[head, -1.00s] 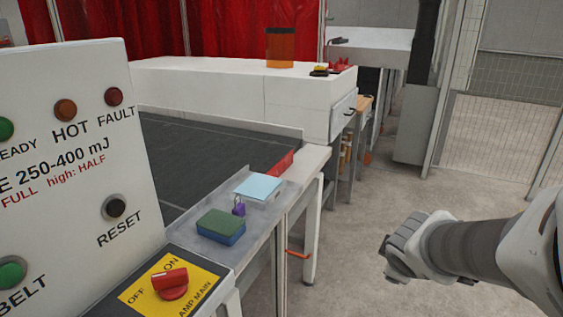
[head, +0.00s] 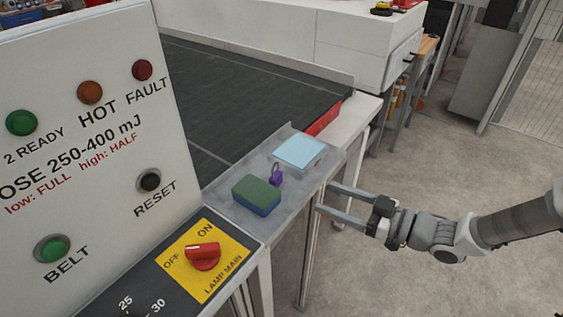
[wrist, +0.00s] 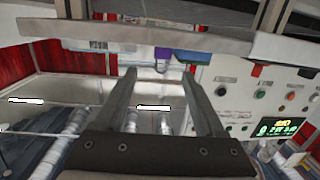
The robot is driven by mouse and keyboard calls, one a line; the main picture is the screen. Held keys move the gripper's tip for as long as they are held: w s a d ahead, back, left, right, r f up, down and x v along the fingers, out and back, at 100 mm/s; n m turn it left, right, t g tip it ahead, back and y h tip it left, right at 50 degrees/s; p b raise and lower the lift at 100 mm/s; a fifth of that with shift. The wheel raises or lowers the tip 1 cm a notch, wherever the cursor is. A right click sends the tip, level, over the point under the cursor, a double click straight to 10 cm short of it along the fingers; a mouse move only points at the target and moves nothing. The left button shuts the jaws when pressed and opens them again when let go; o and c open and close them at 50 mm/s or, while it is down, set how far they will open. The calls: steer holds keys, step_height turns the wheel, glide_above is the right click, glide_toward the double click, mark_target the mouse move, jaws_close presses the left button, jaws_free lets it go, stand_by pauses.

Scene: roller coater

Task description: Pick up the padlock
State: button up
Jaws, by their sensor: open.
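The padlock (head: 276,176) is small and purple with a shackle on top. In the head view it stands on a grey metal shelf (head: 226,197) beside the conveyor. It sits between a green and blue sponge-like block (head: 257,195) and a light blue pad (head: 300,152). My gripper (head: 324,198) is open and empty, to the right of the shelf, its fingers pointing left toward it, apart from the padlock. In the wrist view a purple shape, likely the padlock (wrist: 163,66), shows beyond and between the fingers (wrist: 160,75), partly hidden by the shelf edge.
A control panel (head: 80,130) with buttons stands at the left, with a red lamp switch (head: 203,256) below it. The dark conveyor belt (head: 230,90) runs behind the shelf. A red block (head: 323,119) sits at the belt's side. Open floor (head: 420,270) lies to the right.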

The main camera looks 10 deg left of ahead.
mark_target(276, 174)
steer(key=shift+y, duration=0.5)
steer(key=x, duration=0.4)
steer(key=r+x, duration=0.1)
steer(key=x, duration=0.7)
steer(key=shift+s+r, duration=0.1)
steer(key=shift+r, duration=0.2)
steer(key=shift+x, duration=2.8)
steer(key=shift+s+f, duration=0.1)
steer(key=shift+f, duration=0.05)
jaws_close()
